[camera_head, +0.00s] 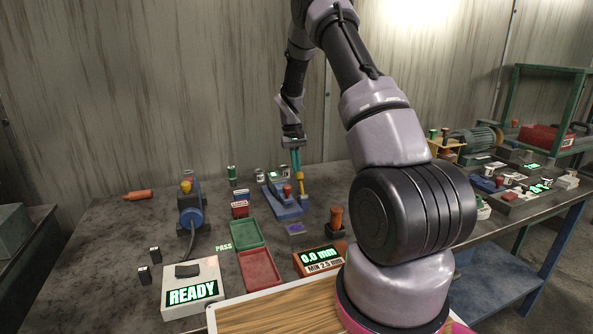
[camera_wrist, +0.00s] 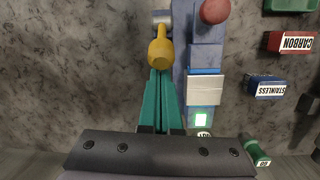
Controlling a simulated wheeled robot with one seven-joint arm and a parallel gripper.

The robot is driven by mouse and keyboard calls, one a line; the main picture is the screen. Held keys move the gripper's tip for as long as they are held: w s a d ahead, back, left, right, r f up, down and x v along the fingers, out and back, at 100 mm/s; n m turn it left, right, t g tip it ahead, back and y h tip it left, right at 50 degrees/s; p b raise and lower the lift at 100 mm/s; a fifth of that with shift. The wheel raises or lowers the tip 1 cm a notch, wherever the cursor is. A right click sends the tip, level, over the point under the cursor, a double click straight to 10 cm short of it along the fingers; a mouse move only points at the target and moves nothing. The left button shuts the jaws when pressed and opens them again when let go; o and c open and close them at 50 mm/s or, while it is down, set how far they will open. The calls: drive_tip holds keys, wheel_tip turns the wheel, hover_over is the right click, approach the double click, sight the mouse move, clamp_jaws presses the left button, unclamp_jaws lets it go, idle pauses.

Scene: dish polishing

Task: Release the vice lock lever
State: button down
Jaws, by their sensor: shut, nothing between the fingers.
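The blue vice (camera_head: 287,210) stands on the bench, with a red knob (camera_head: 287,190) on it. The yellow-ended lock lever (camera_head: 301,185) rises at the vice's right side in the head view. In the wrist view, the lever's yellow end (camera_wrist: 160,52) is at the fingertips, left of the blue vice body (camera_wrist: 207,55). My gripper (camera_head: 296,171) points down with its teal fingers shut and nothing between them. In the wrist view, the fingertips (camera_wrist: 162,72) are right by the yellow end. I cannot tell whether they touch it.
A green tray (camera_head: 247,233) and a red tray (camera_head: 260,270) lie in front of the vice. A blue motor unit (camera_head: 190,210) stands left, behind the READY box (camera_head: 191,290). Labelled blocks, including CARBON (camera_wrist: 292,42) and STAINLESS (camera_wrist: 266,87), sit beside the vice. The bench's left part is mostly clear.

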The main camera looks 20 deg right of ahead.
drive_tip(key=shift+s, duration=0.15)
drive_tip(key=shift+s+r+t, duration=0.15)
drive_tip(key=shift+r+t, duration=0.05)
drive_tip(key=shift+t, duration=0.3)
